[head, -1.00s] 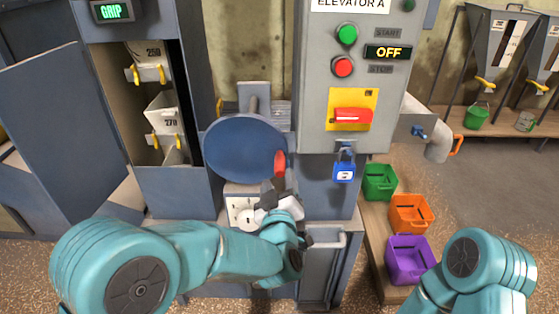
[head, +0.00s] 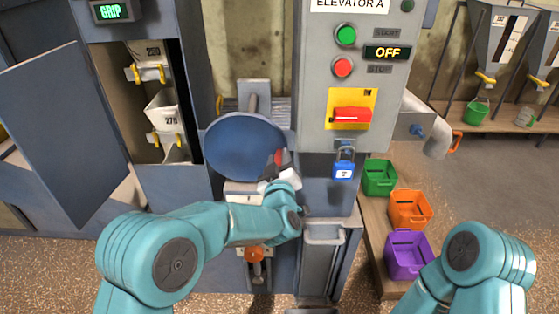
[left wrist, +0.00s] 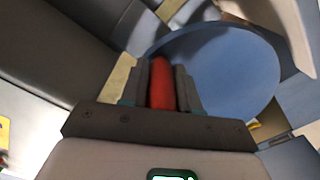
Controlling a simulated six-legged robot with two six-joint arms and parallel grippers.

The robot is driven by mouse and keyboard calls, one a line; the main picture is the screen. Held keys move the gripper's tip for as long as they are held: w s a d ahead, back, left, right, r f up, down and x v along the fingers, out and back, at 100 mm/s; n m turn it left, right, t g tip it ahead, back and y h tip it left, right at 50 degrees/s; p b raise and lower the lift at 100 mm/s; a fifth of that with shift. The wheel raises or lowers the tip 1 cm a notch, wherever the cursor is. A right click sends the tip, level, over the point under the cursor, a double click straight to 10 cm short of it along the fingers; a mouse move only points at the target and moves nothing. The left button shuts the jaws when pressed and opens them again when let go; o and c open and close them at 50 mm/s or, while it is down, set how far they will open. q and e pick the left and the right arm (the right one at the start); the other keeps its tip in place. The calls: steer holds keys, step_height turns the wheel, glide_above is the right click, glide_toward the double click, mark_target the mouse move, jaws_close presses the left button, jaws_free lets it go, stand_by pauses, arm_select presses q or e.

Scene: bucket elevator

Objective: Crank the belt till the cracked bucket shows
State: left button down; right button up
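The blue crank wheel (head: 240,147) stands in the middle of the machine, with its red handle (head: 278,158) at its right side. My left gripper (head: 279,173) is at the handle. In the left wrist view its fingers (left wrist: 161,85) flank the red handle closely, with no clear gap, and the blue wheel (left wrist: 225,70) lies behind. To the left, an open hatch shows two whitish buckets with yellow clips: an upper one (head: 148,56) and a lower one (head: 160,108). No crack is visible on either. My right arm shows at lower right; its gripper is out of view.
The grey control box (head: 315,70) reads OFF, with a red switch (head: 351,114) and a blue padlock (head: 344,170) below. Green (head: 379,178), orange (head: 409,210) and purple (head: 407,256) bins stand at right. The open hatch door (head: 60,130) is at left.

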mark_target(241, 122)
arm_select(q)
steer(key=shift+r+n+b, duration=0.25)
steer(key=shift+n+b, duration=0.15)
steer(key=shift+b, duration=0.25)
steer(key=r+n+b, duration=0.1)
steer(key=n+b, duration=0.1)
steer(key=r+n+b, duration=0.2)
steer(key=shift+a, duration=0.4)
steer(key=r+n+b, duration=0.1)
steer(key=a+r+n+b, duration=0.1)
steer(key=n+b, duration=0.1)
steer(key=shift+a+r+n, duration=0.3)
steer(key=a+r+n+b, duration=0.1)
steer(key=n, duration=0.1)
steer(key=a+r+n+b, duration=0.1)
steer(key=a+n+b, duration=0.1)
steer(key=shift+r+n+b, duration=0.15)
steer(key=shift+n+b, duration=0.15)
steer(key=shift+a+r+n+b, duration=0.2)
steer(key=shift+a+n+b, duration=0.25)
steer(key=shift+n, duration=0.15)
steer(key=shift+a+r+n+b, duration=0.15)
steer(key=shift+a+n+b, duration=0.3)
steer(key=shift+n, duration=0.15)
steer(key=shift+a+r+n+b, duration=0.2)
steer(key=shift+a+n+b, duration=0.6)
steer(key=shift+a+n, duration=0.45)
steer(key=shift+d+n, duration=0.15)
steer(key=shift+n, duration=0.1)
